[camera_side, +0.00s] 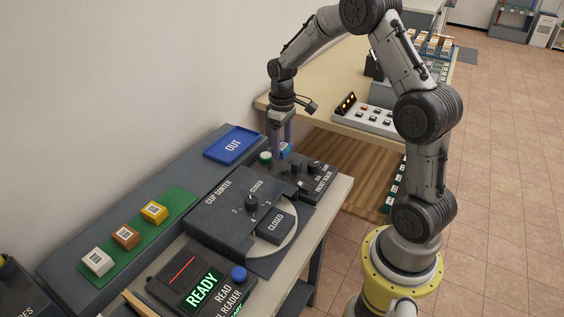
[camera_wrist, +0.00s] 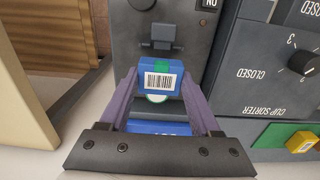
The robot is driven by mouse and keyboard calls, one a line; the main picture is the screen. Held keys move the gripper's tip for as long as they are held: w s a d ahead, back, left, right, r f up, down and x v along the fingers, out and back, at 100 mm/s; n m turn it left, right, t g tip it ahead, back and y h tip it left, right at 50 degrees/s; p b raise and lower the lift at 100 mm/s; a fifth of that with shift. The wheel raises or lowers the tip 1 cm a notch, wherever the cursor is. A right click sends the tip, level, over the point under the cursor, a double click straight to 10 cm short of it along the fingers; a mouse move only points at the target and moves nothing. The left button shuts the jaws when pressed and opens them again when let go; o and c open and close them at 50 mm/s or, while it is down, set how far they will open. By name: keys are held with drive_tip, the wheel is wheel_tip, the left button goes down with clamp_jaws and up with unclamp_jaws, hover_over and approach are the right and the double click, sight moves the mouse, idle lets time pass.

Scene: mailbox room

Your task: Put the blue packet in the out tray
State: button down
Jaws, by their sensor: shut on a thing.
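The blue packet (camera_wrist: 158,80) has a white barcode label and a green patch on its top edge. My gripper (camera_wrist: 160,74) is shut on it, one purple finger at each side. In the side view the packet (camera_side: 284,152) shows small between the fingers of my gripper (camera_side: 281,145), at the packet sealer (camera_side: 316,172). I cannot tell whether it touches the sealer. The out tray (camera_side: 235,145) is blue, marked OUT, and lies empty on the grey ledge by the wall, left of my gripper. A blue strip (camera_wrist: 152,128) shows low between the fingers, partly hidden.
White, brown and yellow packets lie on a green mat (camera_side: 128,255). The ledge between mat and tray is clear.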

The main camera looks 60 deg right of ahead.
drive_tip(key=shift+s+r, duration=0.15)
drive_tip(key=w+r, duration=0.5)
drive_tip(key=w, duration=0.3)
hover_over(233, 146)
drive_tip(key=shift+f, duration=0.45)
drive_tip(key=shift+d+f, duration=0.1)
drive_tip(key=shift+f, duration=1.7)
drive_tip(key=shift+f, duration=0.6)
drive_tip(key=shift+f, duration=0.35)
drive_tip(key=shift+f, duration=0.25)
